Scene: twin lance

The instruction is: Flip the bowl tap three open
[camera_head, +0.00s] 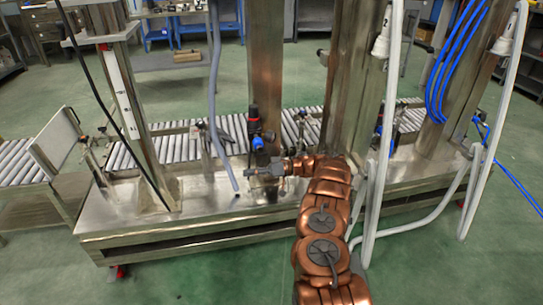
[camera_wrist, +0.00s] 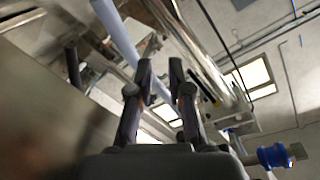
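I cannot pick out the bowl tap itself in either view. An air filter unit with a black body, a blue part and a red part (camera_head: 256,128) is fixed at the middle column of the steel machine. My copper arm reaches up to the machine, and my gripper (camera_head: 264,171) is just below this unit, small and hard to make out. In the wrist view my gripper (camera_wrist: 160,70) points upward with its two dark fingers apart. I see nothing clearly held between them. A pale tube (camera_wrist: 117,32) runs just beyond the fingertips. A blue knob-like part (camera_wrist: 274,155) is at the lower right.
A grey hose (camera_head: 215,90) hangs just left of the filter unit. White hoses (camera_head: 385,130) hang close to the right of my arm. Blue hoses (camera_head: 447,70) hang farther right. A roller conveyor (camera_head: 185,147) runs behind the steel base (camera_head: 215,208). The green floor in front is clear.

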